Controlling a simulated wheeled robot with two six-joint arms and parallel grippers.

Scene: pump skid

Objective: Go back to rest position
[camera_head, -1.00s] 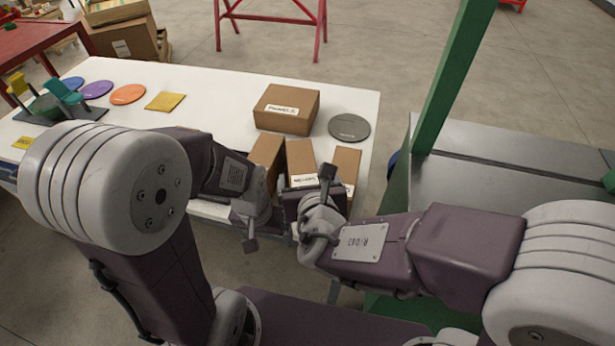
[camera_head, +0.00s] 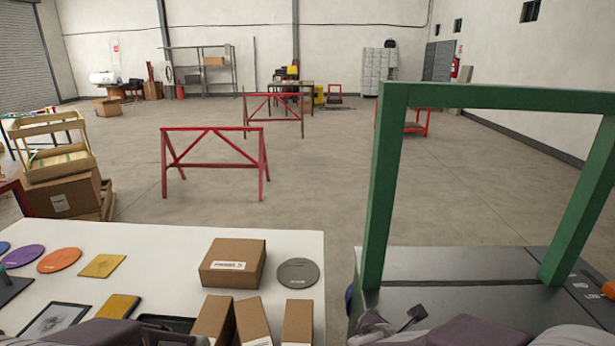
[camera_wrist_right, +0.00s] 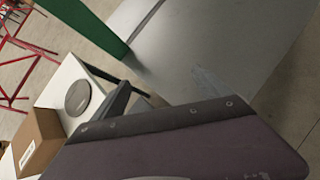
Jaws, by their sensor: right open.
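My right gripper (camera_head: 393,318) is low in the head view, at the near edge of the grey metal surface (camera_head: 460,270). Its two dark fingers are apart, with nothing between them. In the right wrist view, a dark finger part (camera_wrist_right: 116,102) shows beyond my purple wrist housing. Part of my left arm (camera_head: 110,333) shows at the bottom left of the head view. My left gripper cannot be made out there.
A green frame (camera_head: 385,180) stands on the metal surface, close beyond my right gripper. The white table (camera_head: 160,250) holds a large box (camera_head: 233,262), a grey disc (camera_head: 298,273) and several smaller boxes. A red trestle (camera_head: 215,160) stands on open floor.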

